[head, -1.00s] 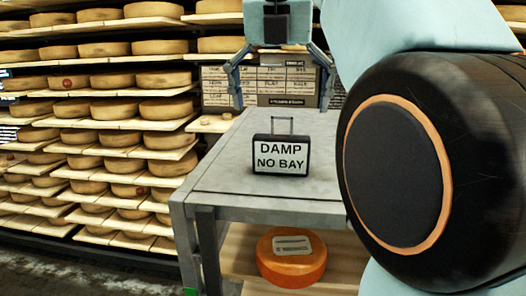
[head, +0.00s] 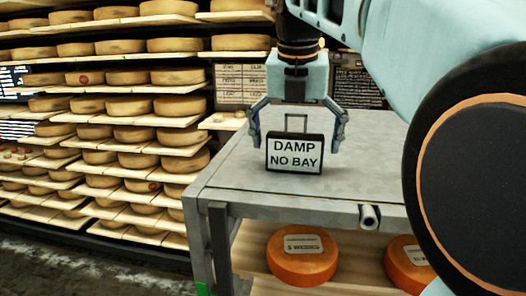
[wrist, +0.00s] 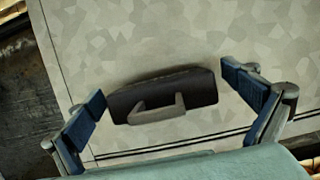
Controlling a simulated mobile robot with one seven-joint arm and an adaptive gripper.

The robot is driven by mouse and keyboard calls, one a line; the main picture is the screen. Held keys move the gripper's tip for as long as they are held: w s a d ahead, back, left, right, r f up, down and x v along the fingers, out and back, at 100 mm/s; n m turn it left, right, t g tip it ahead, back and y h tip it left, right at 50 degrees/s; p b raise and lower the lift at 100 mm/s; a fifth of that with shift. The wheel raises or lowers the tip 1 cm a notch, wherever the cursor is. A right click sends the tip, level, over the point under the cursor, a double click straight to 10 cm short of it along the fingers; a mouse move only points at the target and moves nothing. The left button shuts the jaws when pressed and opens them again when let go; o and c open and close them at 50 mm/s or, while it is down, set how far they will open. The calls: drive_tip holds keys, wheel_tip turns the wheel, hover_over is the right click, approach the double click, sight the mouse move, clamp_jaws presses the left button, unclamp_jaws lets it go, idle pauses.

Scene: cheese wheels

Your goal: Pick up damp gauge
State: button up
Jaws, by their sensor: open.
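The damp gauge (head: 294,154) is a small dark box with a white face reading "DAMP NO BAY" and a thin grey handle on top. It stands upright on the grey table top (head: 225,178), near the front edge. My gripper (head: 295,146) is open above and around it, one finger to each side. In the wrist view the gauge (wrist: 190,88) is seen from above, its handle toward the gripper. My gripper (wrist: 165,95) has its blue-padded fingers apart on either side, with a gap at each side. I see no contact.
Shelves (head: 100,89) full of cheese wheels stand at the left and back. Orange cheese wheels (head: 302,268) sit on the board below the table top. A short pipe end (head: 368,217) sticks out at the table's front edge. The table top around the gauge is clear.

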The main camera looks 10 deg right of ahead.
drive_tip(key=shift+x, duration=0.9)
drive_tip(key=c, duration=1.4)
drive_tip(key=shift+o, duration=0.2)
drive_tip(key=shift+r, duration=0.1)
